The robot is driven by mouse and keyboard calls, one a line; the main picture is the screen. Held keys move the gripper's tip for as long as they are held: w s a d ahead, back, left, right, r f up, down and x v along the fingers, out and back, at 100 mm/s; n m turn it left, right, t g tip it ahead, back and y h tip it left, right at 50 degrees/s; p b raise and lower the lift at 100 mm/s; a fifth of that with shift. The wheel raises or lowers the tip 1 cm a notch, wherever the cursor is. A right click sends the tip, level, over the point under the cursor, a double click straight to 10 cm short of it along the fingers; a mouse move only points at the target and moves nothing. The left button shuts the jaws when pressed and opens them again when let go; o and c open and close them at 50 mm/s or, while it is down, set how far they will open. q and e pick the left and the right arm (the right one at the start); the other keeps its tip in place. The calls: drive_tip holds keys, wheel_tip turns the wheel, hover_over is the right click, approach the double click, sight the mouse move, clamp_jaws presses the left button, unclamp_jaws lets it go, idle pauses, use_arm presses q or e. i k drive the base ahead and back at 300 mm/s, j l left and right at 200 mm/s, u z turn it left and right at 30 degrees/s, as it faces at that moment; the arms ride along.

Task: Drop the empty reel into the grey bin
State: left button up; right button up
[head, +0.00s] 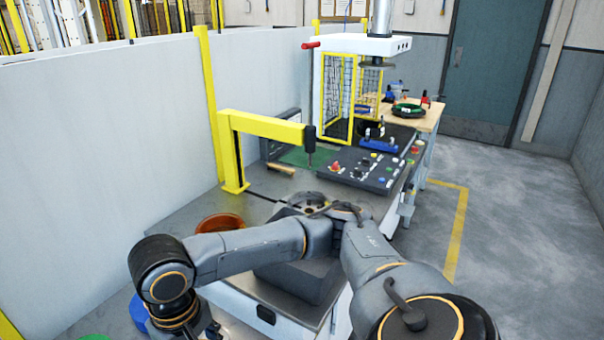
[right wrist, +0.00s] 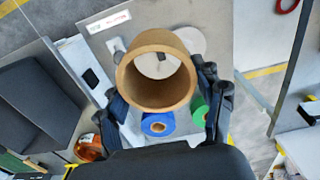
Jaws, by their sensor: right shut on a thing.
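A brown cardboard ring, the empty reel (right wrist: 133,90), is in my right gripper (right wrist: 158,92) in the right wrist view. The fingers lie on both sides of it and its open bore faces the camera. In the head view, my arms meet over the workbench and hide the reel and right gripper. My left gripper cannot be made out there. A dark grey box-like shape (head: 300,278), perhaps the grey bin, sits under my arms and is partly covered. A similar dark grey shape (right wrist: 35,100) is at the left of the right wrist view, apart from the reel.
An orange round object (head: 220,222) lies left of my arms. A blue roll (right wrist: 158,124) and a green roll (right wrist: 199,110) are below the reel in the wrist view. A yellow post frame (head: 262,124) and a button panel (head: 370,168) stand behind. Open floor (head: 520,220) lies right.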

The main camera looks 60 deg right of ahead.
sight(307, 269)
drive_tip(key=z, duration=1.75)
